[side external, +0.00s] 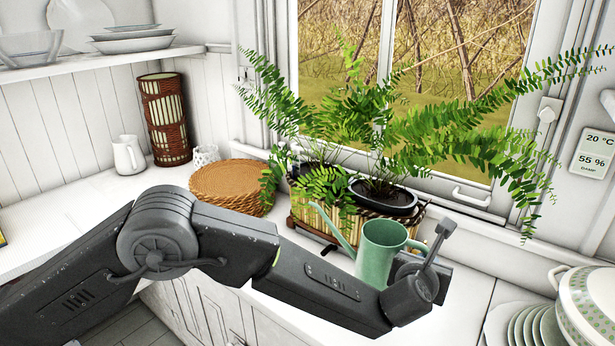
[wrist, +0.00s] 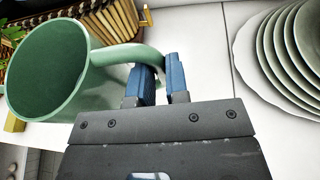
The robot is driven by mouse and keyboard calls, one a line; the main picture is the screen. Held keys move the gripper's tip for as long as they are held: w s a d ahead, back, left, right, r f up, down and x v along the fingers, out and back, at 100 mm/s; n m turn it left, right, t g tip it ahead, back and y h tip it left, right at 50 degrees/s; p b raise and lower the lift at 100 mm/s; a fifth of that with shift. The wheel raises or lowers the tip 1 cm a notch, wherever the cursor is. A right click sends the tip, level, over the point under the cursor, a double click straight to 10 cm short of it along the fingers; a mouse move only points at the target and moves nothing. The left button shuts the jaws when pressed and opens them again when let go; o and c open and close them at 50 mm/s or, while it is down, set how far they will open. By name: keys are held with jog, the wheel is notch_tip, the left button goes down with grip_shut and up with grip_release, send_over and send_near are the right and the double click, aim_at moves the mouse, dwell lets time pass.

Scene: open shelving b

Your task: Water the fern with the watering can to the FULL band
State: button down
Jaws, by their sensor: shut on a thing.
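The green watering can (side external: 380,250) is in front of the fern's basket in the side external view. It looks upright, its spout pointing up and left; its base is hidden behind my arm. In the wrist view the can (wrist: 60,70) shows its open top at the left. My gripper (wrist: 162,78) has its blue fingers shut on the can's handle. The fern (side external: 370,110) stands by the window in dark pots in a bamboo basket (side external: 312,217), its fronds spreading wide. I see no readable FULL band. Whether the can touches the counter is unclear.
A wall display (side external: 592,153) reads 20 °C and 55 %. Stacked plates (side external: 525,325) and a lidded pot (side external: 590,300) stand at the right. Woven mats (side external: 230,187), a white jug (side external: 128,155) and a tall woven vase (side external: 165,120) are at the left. Fronds overhang the counter.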

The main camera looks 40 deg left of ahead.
jog(key=shift+r, duration=0.2)
jog(key=shift+r, duration=2.95)
jog(key=s+a+f+n+g+y, duration=0.1)
jog(key=a+f+n+y, duration=0.2)
jog(key=a, duration=0.5)
jog(key=s+a+f+n+g+y, duration=0.1)
jog(key=s+a+f+n+y, duration=0.1)
jog(key=a+f, duration=0.5)
jog(key=s+a+f+n+g+y, duration=0.1)
jog(key=s+a+n+y, duration=0.1)
jog(key=s+a, duration=0.4)
jog(key=s+a+f+n+g+y, duration=0.2)
jog(key=s+a, duration=0.4)
jog(key=a, duration=0.9)
jog(key=shift+n+g+y, duration=0.3)
jog(key=shift+n+y, duration=0.1)
jog(key=shift+s+f, duration=0.1)
